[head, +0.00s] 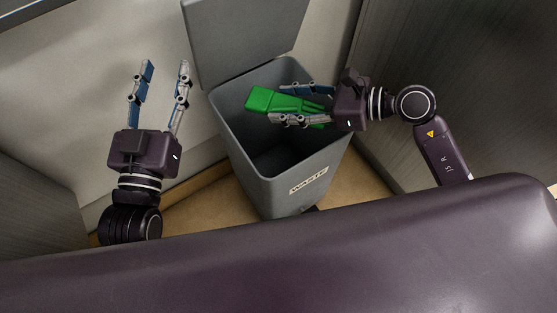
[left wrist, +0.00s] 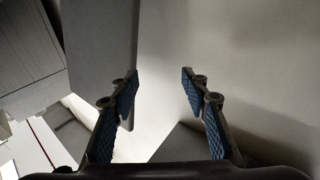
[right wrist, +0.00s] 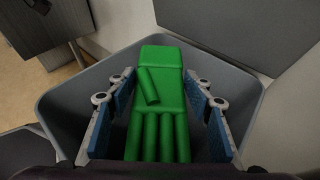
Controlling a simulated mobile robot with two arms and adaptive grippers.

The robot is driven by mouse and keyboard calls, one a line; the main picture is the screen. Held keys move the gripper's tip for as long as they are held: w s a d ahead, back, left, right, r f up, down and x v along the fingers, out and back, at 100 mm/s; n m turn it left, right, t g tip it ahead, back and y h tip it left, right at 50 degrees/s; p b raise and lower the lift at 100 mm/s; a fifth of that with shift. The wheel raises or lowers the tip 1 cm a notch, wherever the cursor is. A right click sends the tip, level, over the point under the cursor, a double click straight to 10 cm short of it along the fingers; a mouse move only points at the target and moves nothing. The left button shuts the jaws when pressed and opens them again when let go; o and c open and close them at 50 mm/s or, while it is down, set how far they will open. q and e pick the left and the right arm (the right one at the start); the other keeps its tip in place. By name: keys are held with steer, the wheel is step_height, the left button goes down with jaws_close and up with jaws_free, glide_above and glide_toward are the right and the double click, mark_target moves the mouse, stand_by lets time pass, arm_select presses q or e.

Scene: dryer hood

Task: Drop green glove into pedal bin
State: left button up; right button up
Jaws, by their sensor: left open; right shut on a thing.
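The green glove (head: 268,101) is held by my right gripper (head: 303,103) over the open mouth of the grey pedal bin (head: 287,187). In the right wrist view the glove (right wrist: 160,95) lies between the two blue-padded fingers, its cuff pointing away and its fingers toward the wrist. The bin rim (right wrist: 65,85) surrounds the glove in that view. The bin's lid (head: 243,38) stands raised at the back. My left gripper (head: 166,72) is open and empty, to the left of the bin. In the left wrist view its fingers (left wrist: 160,85) are spread with nothing between them.
The bin stands on a tan floor (head: 212,205) in a corner, with a pale wall behind and a dark grey panel (head: 470,60) at right. A grey panel (head: 35,215) is at the left. My own purple body fills the foreground.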

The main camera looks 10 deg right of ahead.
arm_select(q)
steer(key=shift+s+d+r+t+h+b, duration=0.1)
steer(key=shift+s+r+t+h+b, duration=0.3)
steer(key=shift+r, duration=0.7)
steer(key=shift+s+d+r+t+p, duration=0.1)
steer(key=shift+r+t, duration=0.5)
steer(key=shift+r, duration=0.5)
arm_select(e)
steer(key=shift+f, duration=0.55)
steer(key=o, duration=1.2)
steer(key=shift+d, duration=0.1)
steer(key=v, duration=1.2)
arm_select(q)
steer(key=shift+s+f, duration=0.1)
arm_select(e)
steer(key=shift+s+f, duration=0.15)
